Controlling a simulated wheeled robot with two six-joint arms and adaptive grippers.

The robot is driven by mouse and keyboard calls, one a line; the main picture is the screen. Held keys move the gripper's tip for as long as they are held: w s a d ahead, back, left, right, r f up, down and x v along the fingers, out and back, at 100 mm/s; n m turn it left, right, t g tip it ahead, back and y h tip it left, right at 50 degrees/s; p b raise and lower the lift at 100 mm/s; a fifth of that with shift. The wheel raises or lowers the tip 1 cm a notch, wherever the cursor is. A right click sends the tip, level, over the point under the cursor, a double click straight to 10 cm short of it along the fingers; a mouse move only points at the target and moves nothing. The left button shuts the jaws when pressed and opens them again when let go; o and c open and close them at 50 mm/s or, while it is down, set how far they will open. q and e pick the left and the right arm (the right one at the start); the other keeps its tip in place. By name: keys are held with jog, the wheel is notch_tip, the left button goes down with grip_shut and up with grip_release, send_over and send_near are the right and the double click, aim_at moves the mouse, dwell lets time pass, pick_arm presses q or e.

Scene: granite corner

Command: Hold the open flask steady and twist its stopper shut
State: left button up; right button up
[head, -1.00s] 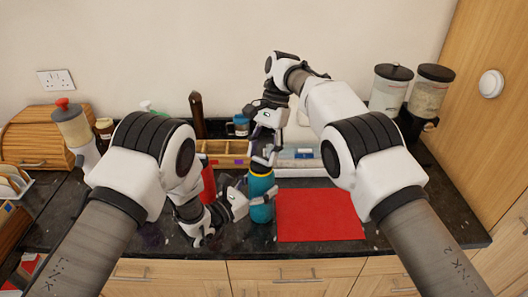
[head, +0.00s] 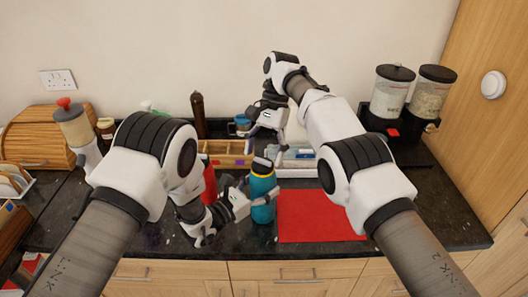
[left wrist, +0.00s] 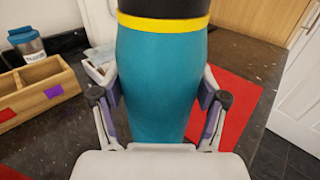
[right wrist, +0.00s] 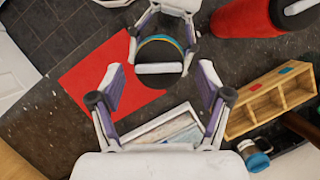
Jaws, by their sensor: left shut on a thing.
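The teal flask (head: 262,190) stands upright on the dark counter. It also shows in the left wrist view (left wrist: 160,80), with a yellow band and a black section above. Its black stopper (right wrist: 160,52), with a pale bar across the top, sits on the flask's mouth; I cannot tell how tight it is. My left gripper (head: 254,200) is shut around the flask's body, one finger on each side in the left wrist view (left wrist: 160,110). My right gripper (head: 269,142) is open and empty, above and apart from the stopper. Its spread fingers show in the right wrist view (right wrist: 160,90).
A red mat (head: 320,215) lies right of the flask. A red bottle (right wrist: 245,18) stands to its left, partly hidden by my left arm in the head view. A wooden compartment box (head: 228,160) and a pale tray (head: 300,172) are behind. Dispensers (head: 390,92) stand back right.

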jog(key=shift+r+m, duration=0.1)
jog(key=shift+m, duration=0.2)
